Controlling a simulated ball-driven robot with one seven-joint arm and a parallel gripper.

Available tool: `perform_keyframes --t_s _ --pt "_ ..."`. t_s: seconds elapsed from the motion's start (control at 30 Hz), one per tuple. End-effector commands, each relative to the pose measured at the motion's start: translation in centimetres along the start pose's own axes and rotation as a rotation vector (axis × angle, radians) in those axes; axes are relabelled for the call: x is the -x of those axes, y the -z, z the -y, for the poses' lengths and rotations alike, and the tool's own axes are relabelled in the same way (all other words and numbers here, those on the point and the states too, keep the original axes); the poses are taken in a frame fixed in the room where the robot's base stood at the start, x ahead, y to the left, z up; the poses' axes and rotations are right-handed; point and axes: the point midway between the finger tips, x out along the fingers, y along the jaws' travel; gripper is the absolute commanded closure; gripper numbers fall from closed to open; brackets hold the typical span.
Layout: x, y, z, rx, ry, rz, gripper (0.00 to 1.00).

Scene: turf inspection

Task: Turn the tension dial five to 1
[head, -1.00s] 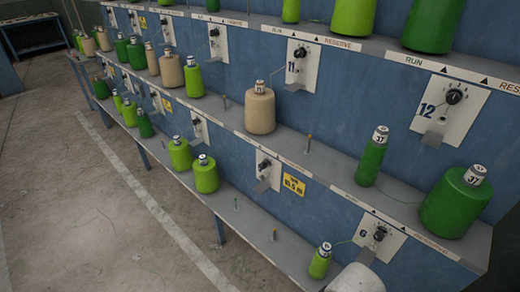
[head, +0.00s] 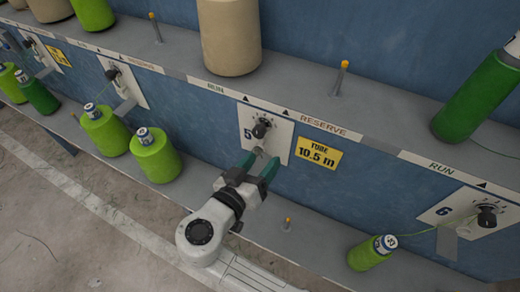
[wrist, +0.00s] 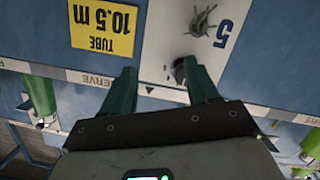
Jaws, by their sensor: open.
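Tension dial five is a black knob (head: 262,128) with tick marks on a white plate (head: 281,138) marked 5. Its pointer setting is too small to read. My gripper (head: 260,161) is open, its two green fingers raised toward the plate, just below the dial in the head view. In the wrist view, which shows the wall upside down, a dark knob (wrist: 180,68) appears between the fingertips, close to the right finger and partly hidden by it. My gripper (wrist: 160,68) holds nothing. I cannot tell whether a finger touches the knob.
A grey metal piece (wrist: 203,22) projects from the plate beside the dial. A yellow TUBE 10.5 m label (head: 318,152) is to the right. Green bobbins (head: 154,155) stand on the lower shelf at left, another (head: 372,252) at right. A bare peg (head: 287,224) stands near my arm.

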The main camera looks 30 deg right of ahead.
Motion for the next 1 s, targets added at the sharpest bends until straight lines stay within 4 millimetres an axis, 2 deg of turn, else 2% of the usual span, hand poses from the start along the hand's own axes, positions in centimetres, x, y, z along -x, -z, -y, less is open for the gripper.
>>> perform_keyframes --t_s 0.03,0.1,0.23,0.33,0.47,0.8,1.0 --pt "0.8 -0.4 1.5 -0.029 0.002 -0.059 0.41" --pt "2.0 0.3 2.4 -0.066 0.004 -0.125 0.41" --pt "3.1 1.2 3.3 -0.106 0.007 -0.193 0.41" --pt "2.9 1.6 3.4 -0.114 0.007 -0.207 0.41" --pt "1.1 2.0 3.2 -0.114 0.004 -0.205 0.41" --pt "-4.8 3.2 3.2 -0.113 0.005 -0.204 0.41" --pt "-6.7 3.6 3.2 -0.114 0.006 -0.204 0.41"
